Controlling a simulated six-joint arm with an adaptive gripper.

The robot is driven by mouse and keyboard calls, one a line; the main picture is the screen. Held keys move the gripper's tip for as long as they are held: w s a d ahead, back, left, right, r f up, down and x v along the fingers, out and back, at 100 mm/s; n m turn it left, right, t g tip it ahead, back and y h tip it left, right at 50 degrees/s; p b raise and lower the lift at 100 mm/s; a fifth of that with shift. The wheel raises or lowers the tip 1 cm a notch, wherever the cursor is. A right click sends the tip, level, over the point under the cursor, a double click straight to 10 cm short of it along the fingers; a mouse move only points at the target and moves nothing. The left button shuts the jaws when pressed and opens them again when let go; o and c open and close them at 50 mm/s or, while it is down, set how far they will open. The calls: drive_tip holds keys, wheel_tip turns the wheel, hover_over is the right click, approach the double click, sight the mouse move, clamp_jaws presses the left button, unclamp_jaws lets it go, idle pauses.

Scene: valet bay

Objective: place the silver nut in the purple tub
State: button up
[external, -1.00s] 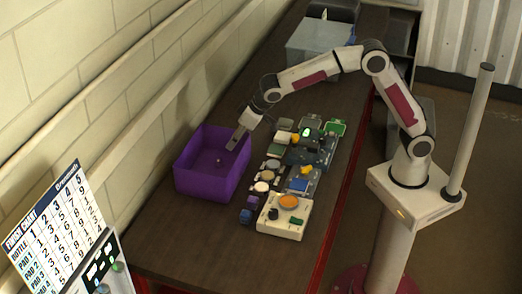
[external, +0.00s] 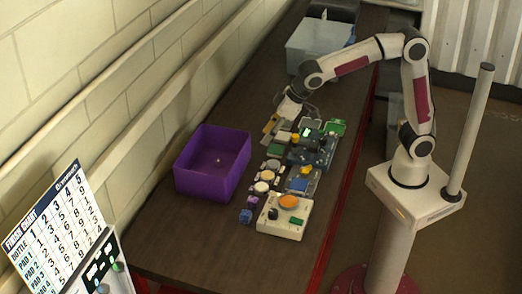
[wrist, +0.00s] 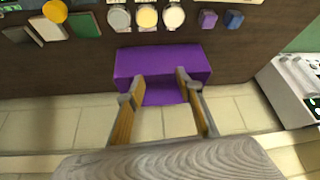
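The purple tub (external: 185,184) stands left of the parts on the bench. It also shows in the wrist view (wrist: 190,62), beyond my fingers. A tiny pale speck (external: 219,160) shows inside the tub in the external view; it may be the silver nut, but it is too small to be sure. My gripper (external: 286,122) is above the far end of the row of parts, behind and to the right of the tub, clear of it. In the wrist view my gripper (wrist: 159,82) has its two fingers spread, with nothing seen between them.
Several pads and round dishes (external: 263,187) lie right of the tub. A cream box with an orange dish (external: 289,202) stands at the near end, beside small blue and purple cubes (external: 246,216). A grey bin (external: 307,50) stands at the back. The near bench is bare.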

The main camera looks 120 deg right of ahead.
drive_tip(key=s+a+r+n+y, duration=0.2)
drive_tip(key=s+a+r+n, duration=0.1)
drive_tip(key=s+a, duration=1.05)
drive_tip(key=s+a+f+n, duration=0.1)
drive_tip(key=s+a+f, duration=0.1)
drive_tip(key=s, duration=0.5)
drive_tip(key=s+a+f+n+y, duration=0.1)
drive_tip(key=s+a, duration=0.3)
drive_tip(key=s, duration=0.4)
drive_tip(key=shift+f+n+t, duration=0.4)
drive_tip(key=shift+n, duration=0.4)
